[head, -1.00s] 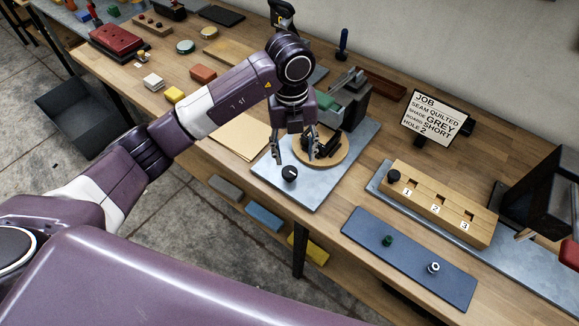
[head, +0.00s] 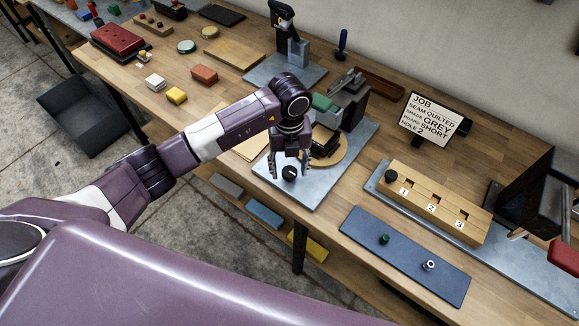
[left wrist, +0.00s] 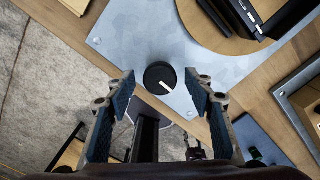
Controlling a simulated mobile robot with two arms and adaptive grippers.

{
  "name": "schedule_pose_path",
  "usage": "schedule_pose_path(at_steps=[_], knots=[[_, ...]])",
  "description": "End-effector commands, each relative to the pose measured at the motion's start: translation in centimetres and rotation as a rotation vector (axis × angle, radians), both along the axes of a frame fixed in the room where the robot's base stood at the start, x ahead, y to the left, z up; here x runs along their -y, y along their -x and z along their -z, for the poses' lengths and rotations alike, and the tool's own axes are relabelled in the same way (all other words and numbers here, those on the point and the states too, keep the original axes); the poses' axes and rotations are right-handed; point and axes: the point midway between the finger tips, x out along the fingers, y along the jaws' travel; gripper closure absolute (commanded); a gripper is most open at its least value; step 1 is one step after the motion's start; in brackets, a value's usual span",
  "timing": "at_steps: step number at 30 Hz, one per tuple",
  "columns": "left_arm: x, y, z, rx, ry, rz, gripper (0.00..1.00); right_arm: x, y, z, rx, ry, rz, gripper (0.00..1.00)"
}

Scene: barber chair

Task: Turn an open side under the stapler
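A black knob with a white pointer line (head: 289,173) stands on the front of a grey metal plate (head: 318,190). It also shows in the left wrist view (left wrist: 160,77). Behind it is a round wooden disc (head: 341,153) carrying a black frame-like piece (head: 324,142). A grey machine with a green part (head: 345,102) stands behind the disc; I cannot tell for sure that it is the stapler. My left gripper (head: 290,170) is open, pointing down, with its fingers on either side of the knob and apart from it in the left wrist view (left wrist: 160,95). My right gripper is not in view.
A job sign (head: 431,119) stands at the back right. A numbered wooden block (head: 440,203) and a blue mat (head: 405,257) with small parts lie to the right. The bench's front edge is close to the knob.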

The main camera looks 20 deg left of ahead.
Motion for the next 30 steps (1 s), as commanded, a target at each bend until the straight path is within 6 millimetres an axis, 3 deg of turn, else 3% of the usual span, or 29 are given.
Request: schedule_pose_path(at_steps=[1, 11, 20, 30], knots=[[0.01, 0.00, -0.02, 0.000, 0.000, 0.000, 0.57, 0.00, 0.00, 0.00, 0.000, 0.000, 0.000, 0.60], [0.00, -0.01, -0.06, 0.000, 0.000, 0.000, 0.93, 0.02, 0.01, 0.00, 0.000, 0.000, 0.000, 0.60], [-0.02, -0.02, -0.07, 0.000, 0.000, -0.039, 0.93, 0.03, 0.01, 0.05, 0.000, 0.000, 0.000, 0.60], [-0.03, -0.03, -0.08, 0.000, 0.000, -0.261, 0.93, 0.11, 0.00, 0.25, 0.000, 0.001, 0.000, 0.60]])
